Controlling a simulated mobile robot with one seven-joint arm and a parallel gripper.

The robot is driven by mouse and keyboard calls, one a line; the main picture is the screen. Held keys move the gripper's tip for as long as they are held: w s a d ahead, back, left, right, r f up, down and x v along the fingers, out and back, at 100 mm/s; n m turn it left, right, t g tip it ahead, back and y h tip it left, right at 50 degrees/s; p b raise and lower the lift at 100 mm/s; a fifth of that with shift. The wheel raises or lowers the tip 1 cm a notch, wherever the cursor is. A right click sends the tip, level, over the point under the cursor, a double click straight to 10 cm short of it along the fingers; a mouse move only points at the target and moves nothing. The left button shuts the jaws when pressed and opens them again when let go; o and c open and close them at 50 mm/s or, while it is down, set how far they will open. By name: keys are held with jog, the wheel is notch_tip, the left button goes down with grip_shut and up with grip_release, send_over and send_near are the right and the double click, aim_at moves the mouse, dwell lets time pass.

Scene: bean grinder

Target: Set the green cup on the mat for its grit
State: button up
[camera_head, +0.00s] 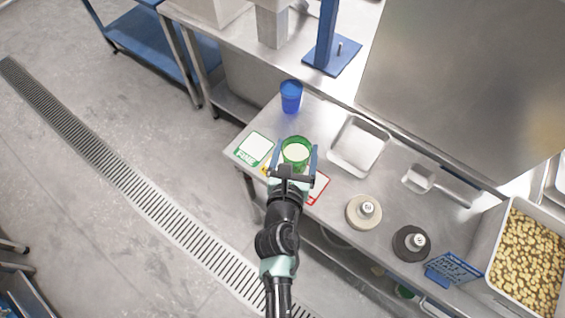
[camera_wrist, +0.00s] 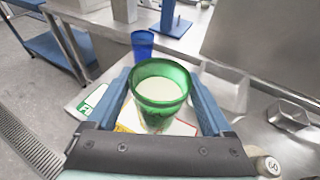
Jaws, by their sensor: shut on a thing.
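My gripper (camera_head: 296,150) is shut on the green cup (camera_head: 296,141), with one blue finger on each side. The cup is upright, and its inside looks pale; it also shows in the wrist view (camera_wrist: 160,82). I cannot tell whether its base touches anything. A white mat with a green border and the word FINE (camera_head: 254,147) lies to the left of the cup, bare. A mat with a red border (camera_head: 319,187) shows partly at the right of my gripper. A yellow-edged mat (camera_head: 265,169) is mostly hidden beneath my gripper and the cup.
A blue cup (camera_head: 291,98) stands behind the green cup. An empty metal tray (camera_head: 345,157), a metal scoop (camera_head: 418,178), a cream knobbed disc (camera_head: 358,218) and a dark one (camera_head: 404,248) are to the right. A blue rack (camera_head: 453,268) and a bean bin (camera_head: 489,286) lie farther right.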

aim_at(296, 158)
jog(key=w+a+r, duration=0.2)
jog(key=w+a, duration=0.1)
jog(key=w, duration=0.2)
jog(key=shift+m, duration=0.4)
jog(key=shift+f+b, duration=3)
jog(key=shift+f, duration=1.8)
jog(key=shift+f, duration=0.1)
jog(key=o, duration=1.1)
